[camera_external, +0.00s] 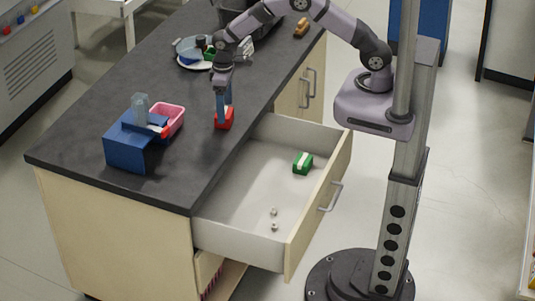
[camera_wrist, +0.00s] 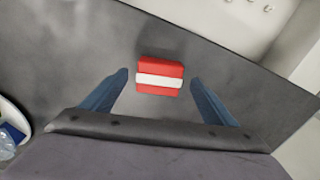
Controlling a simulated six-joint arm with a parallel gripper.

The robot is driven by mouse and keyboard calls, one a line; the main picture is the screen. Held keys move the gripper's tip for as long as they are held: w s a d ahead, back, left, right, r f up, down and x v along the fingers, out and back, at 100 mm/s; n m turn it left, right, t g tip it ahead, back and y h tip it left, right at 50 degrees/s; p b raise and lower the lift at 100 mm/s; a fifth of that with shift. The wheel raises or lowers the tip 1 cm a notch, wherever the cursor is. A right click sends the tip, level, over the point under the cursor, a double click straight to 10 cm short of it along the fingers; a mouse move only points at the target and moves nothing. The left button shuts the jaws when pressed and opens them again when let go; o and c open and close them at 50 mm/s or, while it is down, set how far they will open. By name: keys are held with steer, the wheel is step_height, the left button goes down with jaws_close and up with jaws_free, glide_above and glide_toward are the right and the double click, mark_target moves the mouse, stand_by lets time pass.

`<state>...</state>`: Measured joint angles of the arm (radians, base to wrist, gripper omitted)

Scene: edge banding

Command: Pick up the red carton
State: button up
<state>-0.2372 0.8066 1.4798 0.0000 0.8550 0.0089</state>
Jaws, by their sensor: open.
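The red carton (camera_external: 226,120) stands on the dark countertop near its edge, by the open drawer. In the wrist view the red carton (camera_wrist: 160,76) shows a white band across its top. My gripper (camera_external: 223,108) points down, close above or around the carton; the external view does not show clearly which. In the wrist view my gripper (camera_wrist: 159,85) is open, with one blue finger on each side of the carton and a gap on both sides. Nothing is held.
An open drawer (camera_external: 237,205) holds a green carton (camera_external: 303,163) and small round items. A blue box (camera_external: 126,150) and a pink basket (camera_external: 167,116) stand on the left. A plate (camera_external: 183,63) with items lies behind my gripper. The counter between them is clear.

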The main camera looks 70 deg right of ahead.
steer(key=shift+f+p, duration=0.65)
steer(key=shift+f, duration=1.2)
steer(key=c, duration=1.1)
steer(key=shift+c, duration=0.2)
steer(key=shift+r, duration=0.15)
step_height(320, 180, up, 10)
steer(key=b, duration=0.3)
